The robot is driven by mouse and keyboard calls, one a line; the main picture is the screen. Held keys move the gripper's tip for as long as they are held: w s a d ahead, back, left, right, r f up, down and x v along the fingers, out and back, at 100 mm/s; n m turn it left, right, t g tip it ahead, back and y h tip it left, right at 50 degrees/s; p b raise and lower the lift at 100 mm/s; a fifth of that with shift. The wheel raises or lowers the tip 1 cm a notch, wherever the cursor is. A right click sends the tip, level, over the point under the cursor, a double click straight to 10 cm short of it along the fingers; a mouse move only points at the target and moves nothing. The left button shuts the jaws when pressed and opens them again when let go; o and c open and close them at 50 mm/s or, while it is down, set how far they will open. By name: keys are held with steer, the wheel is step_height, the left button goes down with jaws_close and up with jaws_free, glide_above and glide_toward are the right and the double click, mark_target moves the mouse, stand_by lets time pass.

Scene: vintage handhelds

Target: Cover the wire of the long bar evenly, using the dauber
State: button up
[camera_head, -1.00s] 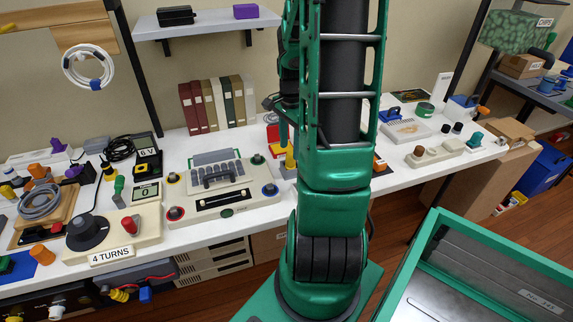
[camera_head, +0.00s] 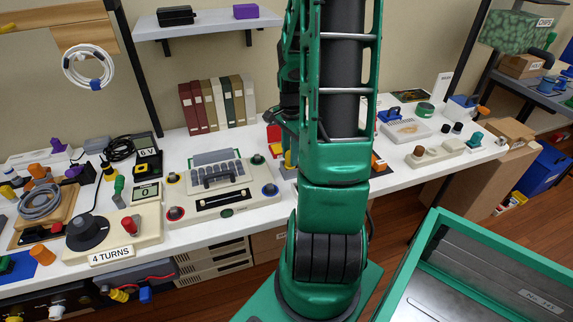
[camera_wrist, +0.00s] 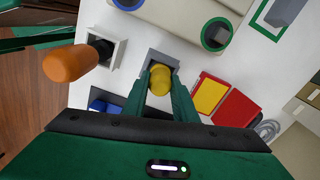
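In the wrist view a yellow round-topped knob (camera_wrist: 160,82) stands in a grey square holder on the white bench. It may be the dauber's handle. My gripper (camera_wrist: 163,78) is over it, with one green finger on each side of the knob. The fingers look very close to it, but I cannot tell whether they press on it. Any tip below the knob is hidden. In the head view my arm hides the gripper. A cream device (camera_head: 222,192) with a long slot and ringed corners stands on the bench. I cannot tell which part is the long bar or its wire.
An orange handle (camera_wrist: 72,63) stands in a white square holder left of my gripper. A red and yellow block (camera_wrist: 222,100) is close on the right. A "4 TURNS" crank unit (camera_head: 112,232) stands at the bench's left. A green-rimmed bin (camera_head: 405,280) is at the lower right.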

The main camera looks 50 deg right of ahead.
steer(key=c, duration=0.5)
steer(key=shift+o, duration=0.2)
steer(key=shift+r, duration=2.55)
